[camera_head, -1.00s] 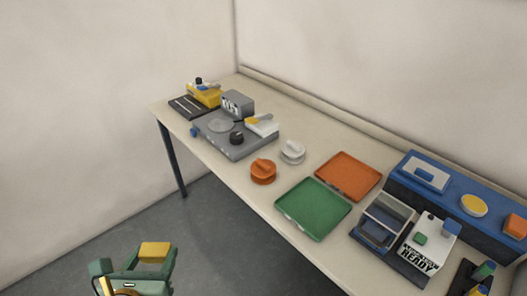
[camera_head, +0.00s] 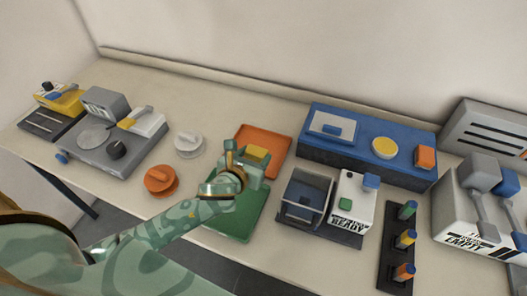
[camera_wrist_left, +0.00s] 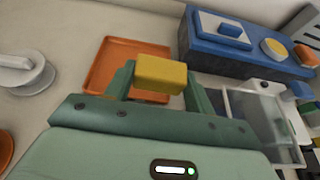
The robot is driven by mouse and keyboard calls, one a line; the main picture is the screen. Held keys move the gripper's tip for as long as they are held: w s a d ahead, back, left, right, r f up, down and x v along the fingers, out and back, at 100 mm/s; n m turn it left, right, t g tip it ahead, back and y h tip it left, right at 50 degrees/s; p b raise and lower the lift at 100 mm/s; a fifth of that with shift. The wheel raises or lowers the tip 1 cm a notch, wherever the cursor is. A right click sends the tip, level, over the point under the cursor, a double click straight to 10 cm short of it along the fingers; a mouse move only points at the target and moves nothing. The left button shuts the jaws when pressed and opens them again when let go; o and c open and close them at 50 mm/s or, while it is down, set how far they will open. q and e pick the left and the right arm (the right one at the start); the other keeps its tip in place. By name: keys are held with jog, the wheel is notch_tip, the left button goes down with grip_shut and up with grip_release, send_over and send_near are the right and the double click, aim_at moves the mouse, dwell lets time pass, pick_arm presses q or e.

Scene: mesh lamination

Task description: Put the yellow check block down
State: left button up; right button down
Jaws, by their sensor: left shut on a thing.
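The yellow check block (camera_head: 257,153) is between the fingers of my left gripper (camera_head: 252,164). In the left wrist view the block (camera_wrist_left: 161,73) sits between both green fingertips (camera_wrist_left: 160,83), and the gripper is shut on it. In the head view the block appears over the boundary between the orange tray (camera_head: 277,141) and the green tray (camera_head: 240,226). In the left wrist view the orange tray (camera_wrist_left: 103,73) lies beyond and below the block. I cannot tell the exact height of the block above the trays. My right gripper is not in view.
A blue console (camera_head: 370,163) with a yellow round pad stands behind, right of the trays. A clear-lidded box (camera_head: 304,197) and a white READY unit (camera_head: 352,203) stand right of the green tray. White (camera_head: 188,144) and orange (camera_head: 160,180) knobbed discs sit left.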

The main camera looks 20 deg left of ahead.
aim_at(257, 148)
pick_arm(q)
jog(key=w+a+f, duration=0.2)
jog(key=w+f, duration=0.2)
jog(key=w, duration=0.2)
jog(key=shift+n, duration=0.3)
jog(key=f+b, duration=0.2)
jog(key=f, duration=0.2)
jog(key=f+b, duration=0.3)
jog(key=f, duration=0.1)
jog(key=shift+a+f, duration=0.2)
jog(key=shift+f, duration=0.1)
jog(key=shift+w+f+b, duration=0.1)
jog(key=shift+f+b, duration=0.1)
jog(key=shift+b, duration=0.1)
jog(key=shift+f, duration=0.2)
jog(key=o, duration=1)
